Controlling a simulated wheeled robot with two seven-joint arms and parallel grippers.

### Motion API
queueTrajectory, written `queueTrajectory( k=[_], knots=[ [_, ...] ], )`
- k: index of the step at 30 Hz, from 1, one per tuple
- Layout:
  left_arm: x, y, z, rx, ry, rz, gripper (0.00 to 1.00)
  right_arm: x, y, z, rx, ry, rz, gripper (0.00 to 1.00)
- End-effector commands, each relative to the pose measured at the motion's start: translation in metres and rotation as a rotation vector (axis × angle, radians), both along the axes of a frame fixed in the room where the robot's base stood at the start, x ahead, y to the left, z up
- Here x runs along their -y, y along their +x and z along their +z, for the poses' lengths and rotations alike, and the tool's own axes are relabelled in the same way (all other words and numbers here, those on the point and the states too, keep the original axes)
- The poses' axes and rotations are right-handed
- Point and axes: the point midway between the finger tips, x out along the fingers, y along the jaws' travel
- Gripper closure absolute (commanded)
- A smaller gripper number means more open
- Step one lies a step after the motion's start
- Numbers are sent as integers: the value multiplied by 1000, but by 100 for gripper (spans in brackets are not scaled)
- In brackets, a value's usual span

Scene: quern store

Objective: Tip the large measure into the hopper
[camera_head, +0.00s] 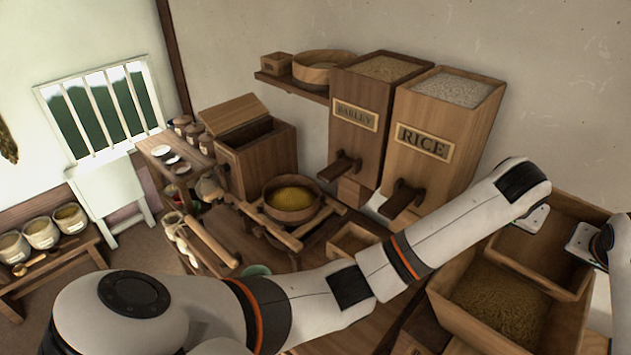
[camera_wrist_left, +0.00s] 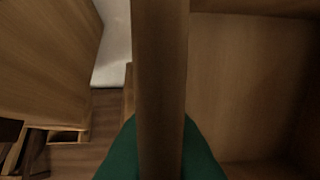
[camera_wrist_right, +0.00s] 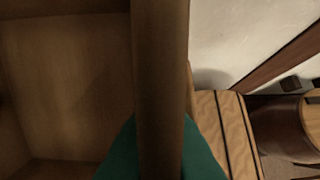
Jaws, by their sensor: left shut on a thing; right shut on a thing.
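The large measure, an open square wooden box (camera_head: 552,262), is at the right of the head view. Its visible inside is bare wood, as it also is in the left wrist view (camera_wrist_left: 245,85) and right wrist view (camera_wrist_right: 70,85). My left gripper (camera_head: 530,218) is shut on one wall of it. My right gripper (camera_head: 582,240) is shut on the opposite wall. The measure is over the back of a larger wooden box (camera_head: 452,315) that holds brown grain (camera_head: 497,303). A round wooden hopper (camera_head: 292,212) with yellow grain sits on a frame at the centre.
Tall barley (camera_head: 352,140) and rice (camera_head: 432,165) bins stand behind my left arm. A small wooden tray (camera_head: 352,240) is beside the round hopper. A shelf with jars (camera_head: 182,125) and a bench with several pots (camera_head: 40,233) are at the left. My left arm hides part of the worktop.

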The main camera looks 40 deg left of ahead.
Motion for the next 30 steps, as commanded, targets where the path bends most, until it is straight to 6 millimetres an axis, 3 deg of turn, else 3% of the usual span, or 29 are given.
queueTrajectory(
  k=[23, 30],
  knots=[
    [-3, 1, -14, -171, 3, 6, 100, 3, 1, -14, -172, -2, -5, 100],
    [-3, 0, -25, -310, 3, 6, 100, 3, 0, -25, -310, -2, -6, 100]
  ],
)
